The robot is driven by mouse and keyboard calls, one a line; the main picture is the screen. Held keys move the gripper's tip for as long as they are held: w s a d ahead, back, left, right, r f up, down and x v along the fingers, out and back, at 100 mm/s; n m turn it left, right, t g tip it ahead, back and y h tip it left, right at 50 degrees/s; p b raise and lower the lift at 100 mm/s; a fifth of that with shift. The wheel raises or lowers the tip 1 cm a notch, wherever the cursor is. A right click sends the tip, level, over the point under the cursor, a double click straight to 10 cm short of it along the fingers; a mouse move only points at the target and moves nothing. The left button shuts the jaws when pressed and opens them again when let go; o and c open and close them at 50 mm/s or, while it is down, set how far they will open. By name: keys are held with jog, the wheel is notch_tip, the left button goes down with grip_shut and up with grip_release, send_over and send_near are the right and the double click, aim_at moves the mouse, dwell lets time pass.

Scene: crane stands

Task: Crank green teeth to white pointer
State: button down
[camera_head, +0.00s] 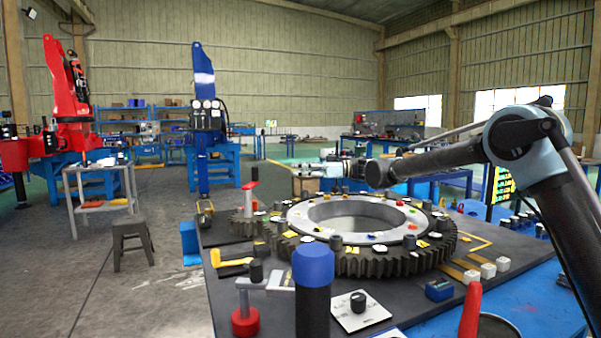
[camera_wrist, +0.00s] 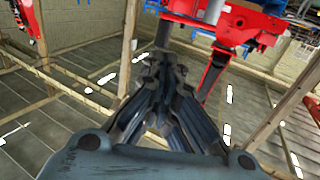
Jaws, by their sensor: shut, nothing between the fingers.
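A large dark gear (camera_head: 400,262) lies flat on a dark board, with a pale ring (camera_head: 300,215) on top carrying small coloured marks. I cannot make out which teeth are green or which mark is the white pointer. A smaller gear (camera_head: 243,228) sits at its left, with a red-handled upright (camera_head: 250,186) by it.
A blue-capped dark post (camera_head: 313,285) stands close in front of the gear. White blocks (camera_head: 487,270), a blue box (camera_head: 439,290) and a panel with a black knob (camera_head: 358,305) lie on the near side. A stool (camera_head: 133,235) stands on open floor at left.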

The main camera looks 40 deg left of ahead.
jog(key=x, duration=1)
jog(key=shift+s+a, duration=0.25)
jog(key=shift+a, duration=0.05)
